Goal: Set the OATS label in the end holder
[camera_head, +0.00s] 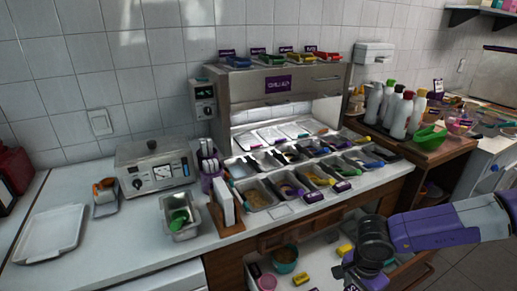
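My gripper (347,274) is at the bottom edge, low in front of the counter and over the open lower space. A dark piece with white lettering (352,288) shows at its fingertips, cut off by the frame edge. I cannot read it as OATS or tell whether the fingers grip it. Purple labels stand along the front of the topping station, one (313,197) and another (342,186) among them. At the left end of that row a pale flat plate (281,211) lies without a purple label. No label is legible as OATS.
Metal topping pans (257,195) fill the station. A white holder on a wooden stand (224,203) and a steel pan with a green scoop (180,217) stand to the left. Below, a teal bowl (285,259) and yellow pieces (301,278) lie. Bottles (401,117) stand at right.

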